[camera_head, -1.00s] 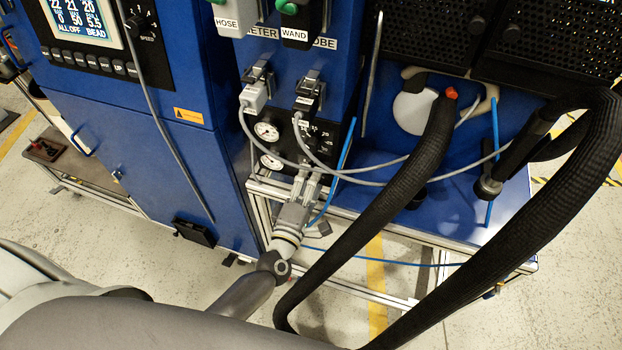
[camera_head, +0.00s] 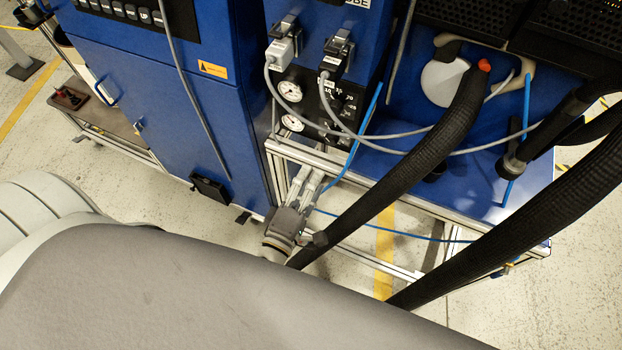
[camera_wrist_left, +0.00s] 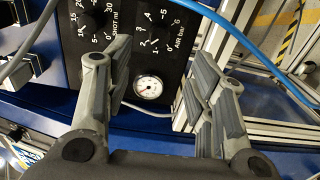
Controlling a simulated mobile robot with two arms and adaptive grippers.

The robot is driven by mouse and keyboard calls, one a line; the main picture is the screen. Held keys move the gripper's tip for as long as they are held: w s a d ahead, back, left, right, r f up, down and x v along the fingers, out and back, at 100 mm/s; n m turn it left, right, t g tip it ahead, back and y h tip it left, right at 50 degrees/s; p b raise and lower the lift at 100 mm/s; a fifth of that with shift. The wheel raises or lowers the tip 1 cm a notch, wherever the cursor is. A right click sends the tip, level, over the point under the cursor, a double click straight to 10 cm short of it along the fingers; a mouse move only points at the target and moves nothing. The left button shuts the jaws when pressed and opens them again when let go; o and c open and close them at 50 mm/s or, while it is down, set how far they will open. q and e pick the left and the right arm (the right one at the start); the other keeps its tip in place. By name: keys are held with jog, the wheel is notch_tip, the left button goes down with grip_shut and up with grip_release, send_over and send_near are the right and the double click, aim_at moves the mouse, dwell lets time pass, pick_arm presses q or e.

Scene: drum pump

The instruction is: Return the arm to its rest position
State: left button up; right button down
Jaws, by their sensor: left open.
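My left gripper (camera_head: 304,186) is in front of the aluminium frame, just below the black gauge panel (camera_head: 314,108) in the head view. Its jaws are open and empty. In the left wrist view the two fingers (camera_wrist_left: 155,85) stand apart, with a round white gauge (camera_wrist_left: 148,89) and the panel's knobs visible between and beyond them. The fingers look clear of the panel, though the exact gap cannot be told. My left arm (camera_head: 190,285) fills the lower part of the head view and hides the floor there. My right gripper is not in view.
A thick black hose (camera_head: 430,150) hangs close to the right of my gripper. Thin blue tubing (camera_head: 355,140) and grey cables (camera_head: 400,136) cross nearby. The blue cabinet (camera_head: 160,110) stands at left and the aluminium frame (camera_head: 360,188) at right. Open floor (camera_head: 110,190) shows at lower left.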

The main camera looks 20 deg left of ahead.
pick_arm(q)
jog(key=shift+f, duration=0.15)
jog(key=s+a+f+m+g+h, duration=0.1)
jog(key=s+f+m+g, duration=0.25)
jog(key=f, duration=0.65)
jog(key=s+f+m+g, duration=0.25)
jog(key=f+m, duration=0.25)
jog(key=f, duration=0.4)
jog(key=s+a+f+m+g+h, duration=0.1)
jog(key=s+f+m+g, duration=0.3)
jog(key=f, duration=0.6)
jog(key=s+a+f+m+g+y, duration=0.1)
jog(key=s+a+f+m+g, duration=0.2)
jog(key=s+f, duration=0.4)
jog(key=s+a+f+m+g+y, duration=0.1)
jog(key=s+a+f+m+g, duration=0.2)
jog(key=s, duration=1.1)
notch_tip(320, 180, down, 4)
jog(key=shift+s+a+r+m+g+y, duration=0.15)
jog(key=shift+s+a+m+g+y, duration=0.25)
jog(key=shift+m, duration=0.45)
jog(key=shift+w+d, duration=0.1)
jog(key=shift+d, duration=0.05)
